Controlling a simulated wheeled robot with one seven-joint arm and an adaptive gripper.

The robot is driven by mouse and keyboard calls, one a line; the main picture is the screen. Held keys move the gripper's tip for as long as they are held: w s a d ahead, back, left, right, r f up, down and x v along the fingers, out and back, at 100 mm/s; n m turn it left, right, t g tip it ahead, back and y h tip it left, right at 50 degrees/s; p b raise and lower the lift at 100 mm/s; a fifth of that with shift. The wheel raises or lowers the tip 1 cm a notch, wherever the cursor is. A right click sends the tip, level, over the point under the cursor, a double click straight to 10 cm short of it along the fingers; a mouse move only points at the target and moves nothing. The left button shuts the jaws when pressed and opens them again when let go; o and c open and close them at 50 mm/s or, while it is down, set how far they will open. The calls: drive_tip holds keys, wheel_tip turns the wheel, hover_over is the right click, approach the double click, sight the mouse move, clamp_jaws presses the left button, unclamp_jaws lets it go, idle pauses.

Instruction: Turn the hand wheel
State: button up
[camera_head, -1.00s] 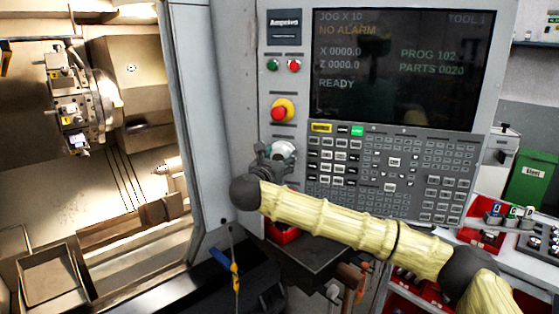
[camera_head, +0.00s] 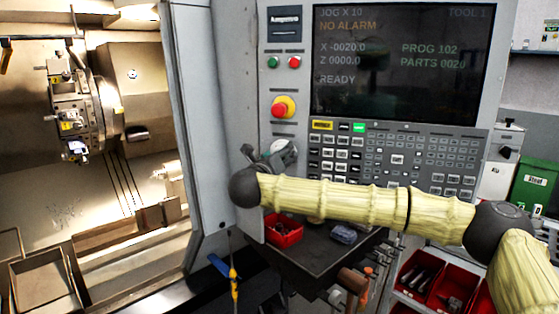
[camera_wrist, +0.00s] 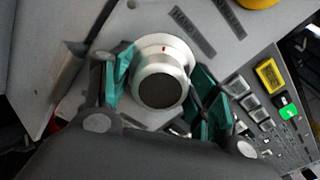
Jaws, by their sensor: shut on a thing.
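The hand wheel (camera_wrist: 160,85) is a silver round knob with a dark face and a red mark near its top edge, on the grey control panel. My gripper (camera_wrist: 163,88) is around it, with a teal fingertip on each side, shut on the knob. In the head view the hand wheel (camera_head: 284,151) shows as a pale disc below the red emergency stop. My gripper (camera_head: 268,155) is partly hidden there behind my wrist. The screen (camera_head: 400,60) reads JOG X 10, X -0020.0, Z 0000.0 and READY.
The red emergency stop (camera_head: 284,107) sits just above the wheel, and the key panel (camera_head: 395,157) is to its right. A red bin (camera_head: 283,232) stands on a dark shelf below. The lit lathe chamber is open at left.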

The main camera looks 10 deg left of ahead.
idle(0.4)
drive_tip(key=o, duration=0.8)
drive_tip(key=shift+c, duration=0.2)
drive_tip(key=shift+s, duration=0.1)
drive_tip(key=s+a, duration=0.1)
drive_tip(key=s, duration=1)
drive_tip(key=shift+s+a, duration=0.15)
drive_tip(key=shift+s, duration=0.2)
drive_tip(key=shift+f, duration=0.1)
